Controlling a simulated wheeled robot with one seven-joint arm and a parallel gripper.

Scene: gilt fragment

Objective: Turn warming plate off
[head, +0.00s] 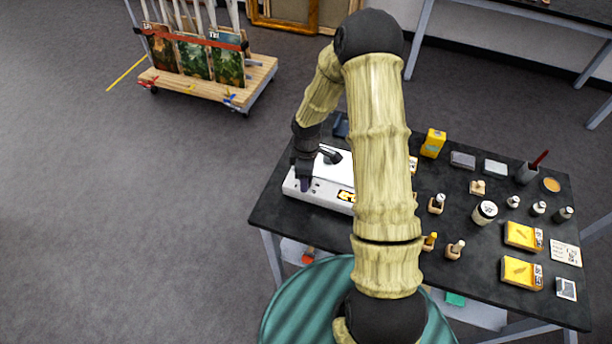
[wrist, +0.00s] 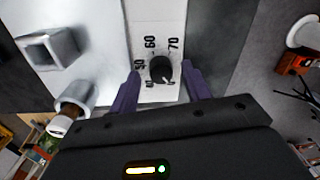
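The warming plate (head: 331,203) is a white box at the left end of the dark table in the head view, partly hidden by my arm. A yellow-lit label or display shows on its front. My gripper (head: 304,185) points down over its left end. In the wrist view, the plate's white panel (wrist: 143,25) carries a round black knob (wrist: 160,69) with numbers including 50, 60 and 70 around it. A small pale mark shows at the knob's lower right. My gripper (wrist: 160,72) is open, its purple fingers on either side of the knob with gaps visible.
The dark table (head: 290,213) holds small bottles, a yellow box (head: 433,143), yellow packets (head: 523,236) and a cup (head: 526,173) right of my arm. A wooden cart (head: 255,76) with paintings stands at the back left. The floor left of the table is clear.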

